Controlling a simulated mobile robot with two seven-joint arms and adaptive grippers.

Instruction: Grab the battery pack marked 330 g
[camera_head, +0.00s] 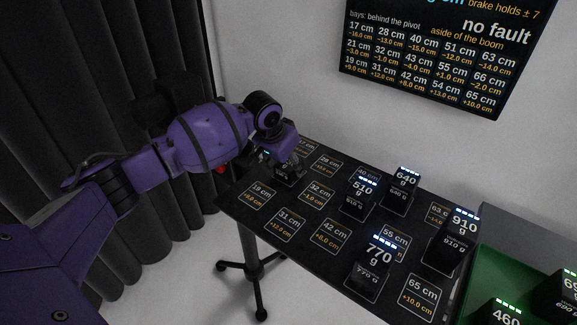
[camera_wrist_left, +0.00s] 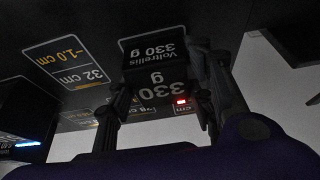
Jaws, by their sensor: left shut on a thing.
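The battery pack marked 330 g (camera_wrist_left: 157,52) is a dark block whose label reads "Voltrellis 330 g" in the left wrist view, where the print appears upside down. In the head view the pack (camera_head: 289,175) is at the table's far left, mostly hidden by my left gripper (camera_head: 287,160). My left gripper (camera_wrist_left: 160,85) is shut on the pack, with a finger on each side of it. I cannot tell whether the pack touches the table. My right gripper is not in view.
Other packs stand on the black table (camera_head: 300,238): 510 g (camera_head: 358,200), 640 g (camera_head: 401,193), 770 g (camera_head: 371,275) and 910 g (camera_head: 452,245). A green tray (camera_head: 490,262) with packs is at right. A screen (camera_head: 440,50) reading "no fault" hangs behind. Several labelled bays are empty.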

